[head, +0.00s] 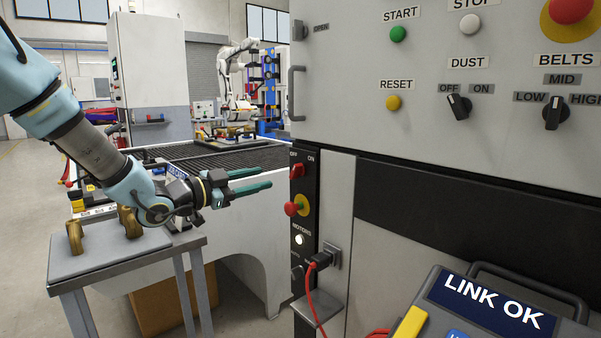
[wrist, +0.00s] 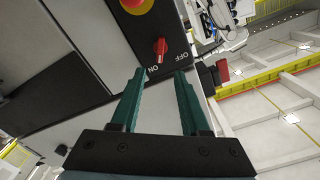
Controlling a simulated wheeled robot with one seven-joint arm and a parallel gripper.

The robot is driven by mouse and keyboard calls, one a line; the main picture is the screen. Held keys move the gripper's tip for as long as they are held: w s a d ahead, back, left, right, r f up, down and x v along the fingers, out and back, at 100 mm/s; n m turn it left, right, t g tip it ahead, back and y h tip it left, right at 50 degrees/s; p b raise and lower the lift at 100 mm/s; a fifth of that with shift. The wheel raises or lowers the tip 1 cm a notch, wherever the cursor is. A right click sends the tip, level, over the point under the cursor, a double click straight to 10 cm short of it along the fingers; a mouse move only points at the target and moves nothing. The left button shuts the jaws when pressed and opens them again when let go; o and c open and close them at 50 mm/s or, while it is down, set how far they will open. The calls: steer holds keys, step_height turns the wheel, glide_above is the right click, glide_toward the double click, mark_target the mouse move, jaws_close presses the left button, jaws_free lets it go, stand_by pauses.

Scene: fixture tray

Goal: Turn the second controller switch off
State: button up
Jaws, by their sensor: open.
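A red rotary switch (head: 297,171) sits on a narrow black panel (head: 309,216) under OFF and ON labels. In the wrist view this red switch (wrist: 160,46) shows just beyond my fingertips, with its lower end towards the ON label. My gripper (head: 264,178) is open and empty, left of the black panel in the head view and pointing towards it. In the wrist view my gripper (wrist: 160,73) has two green fingers apart, apparently not touching the switch. A dark DUST knob (head: 459,106) has OFF and ON labels on the large grey cabinet.
A red stop button on a yellow ring (head: 292,209) is below the switch. A red cable (head: 312,290) hangs from a plug lower down. A small table (head: 100,255) with brass parts stands below my arm. A LINK OK display (head: 490,300) is at lower right.

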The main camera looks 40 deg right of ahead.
mark_target(293, 170)
steer(key=d, duration=0.3)
steer(key=d+p, duration=0.1)
steer(key=d, duration=0.3)
steer(key=d+p, duration=0.1)
steer(key=d, duration=0.2)
steer(key=shift+s+d, duration=0.35)
steer(key=shift+c, duration=0.2)
jaws_close()
